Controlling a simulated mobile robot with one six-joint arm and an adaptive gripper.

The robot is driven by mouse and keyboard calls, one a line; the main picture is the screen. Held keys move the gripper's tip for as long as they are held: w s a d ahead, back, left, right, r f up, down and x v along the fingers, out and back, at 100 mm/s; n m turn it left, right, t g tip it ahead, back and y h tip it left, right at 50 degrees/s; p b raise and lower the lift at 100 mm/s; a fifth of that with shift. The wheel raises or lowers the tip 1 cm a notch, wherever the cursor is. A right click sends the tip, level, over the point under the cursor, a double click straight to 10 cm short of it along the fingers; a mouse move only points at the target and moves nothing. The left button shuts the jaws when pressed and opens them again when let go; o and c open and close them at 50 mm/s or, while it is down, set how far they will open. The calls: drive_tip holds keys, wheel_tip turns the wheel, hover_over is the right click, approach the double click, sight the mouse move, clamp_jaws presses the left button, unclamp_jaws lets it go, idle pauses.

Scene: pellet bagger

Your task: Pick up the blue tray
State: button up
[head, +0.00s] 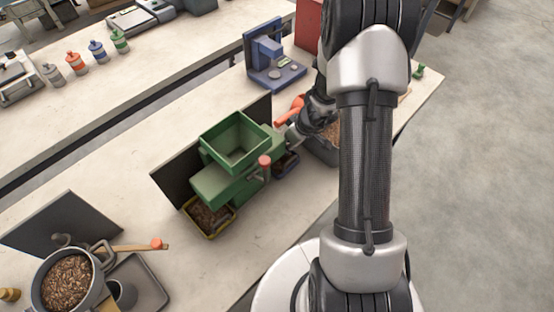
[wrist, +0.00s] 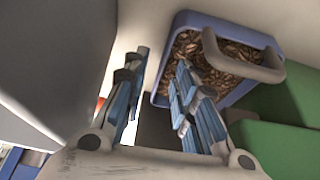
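The blue tray (wrist: 240,91) holds brown pellets and has a grey handle (wrist: 240,64); it sits at upper right in the wrist view. The handle is outside the fingers. In the head view my gripper (head: 293,138) is right of the machine, partly hidden.
A yellow tray (head: 216,233) with pellets sits at the machine's left. A pot of pellets (head: 68,284) stands at lower left.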

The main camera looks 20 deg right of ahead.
clamp_jaws()
idle(0.3)
idle(0.4)
